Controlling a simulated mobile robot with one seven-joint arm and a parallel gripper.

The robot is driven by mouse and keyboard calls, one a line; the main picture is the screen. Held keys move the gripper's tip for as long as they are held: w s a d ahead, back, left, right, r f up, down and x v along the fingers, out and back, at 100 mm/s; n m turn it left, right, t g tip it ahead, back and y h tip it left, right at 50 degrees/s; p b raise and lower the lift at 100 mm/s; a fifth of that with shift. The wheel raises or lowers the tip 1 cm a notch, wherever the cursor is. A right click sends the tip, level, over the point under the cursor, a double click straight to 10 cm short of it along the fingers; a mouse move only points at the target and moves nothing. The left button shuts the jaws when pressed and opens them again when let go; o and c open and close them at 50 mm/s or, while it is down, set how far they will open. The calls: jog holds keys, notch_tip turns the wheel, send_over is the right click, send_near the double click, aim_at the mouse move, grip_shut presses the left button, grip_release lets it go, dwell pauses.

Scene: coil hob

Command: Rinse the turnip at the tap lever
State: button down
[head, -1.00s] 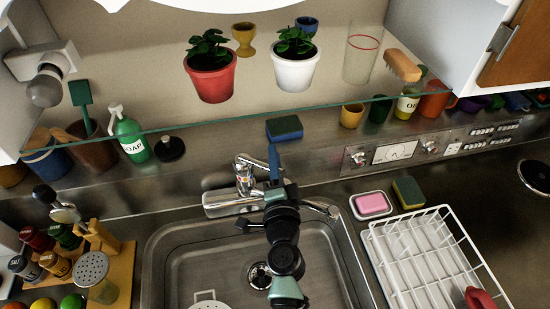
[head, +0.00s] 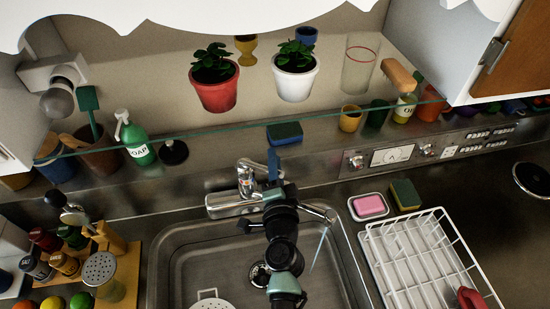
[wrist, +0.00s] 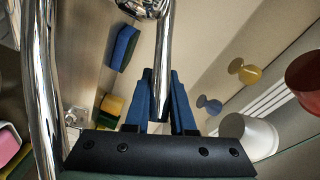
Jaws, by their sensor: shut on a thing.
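The chrome tap (head: 246,180) stands at the back of the steel sink (head: 200,248). Its spout (head: 331,214) ends to the right of my arm, and a thin stream of water (head: 319,249) falls from it into the sink. My gripper (head: 273,168) is at the tap, its blue fingers shut on the tap lever. In the wrist view, the chrome lever (wrist: 165,45) passes between the blue fingers (wrist: 161,92). My arm covers part of the sink and tap. I cannot make out a turnip in either view.
A white perforated item (head: 210,301) is in the sink's near left. A pink soap in its dish (head: 368,206), a sponge (head: 405,194) and a white dish rack (head: 425,255) are right of the sink. A glass shelf with potted plants (head: 213,92) is above the tap.

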jog(key=c, duration=0.8)
grip_release()
jog(key=shift+o, duration=0.2)
jog(key=shift+s, duration=0.15)
jog(key=s+b, duration=0.1)
jog(key=s, duration=1.1)
jog(key=shift+s+d+r+b, duration=0.35)
jog(key=shift+d+r, duration=0.05)
jog(key=shift+d, duration=0.05)
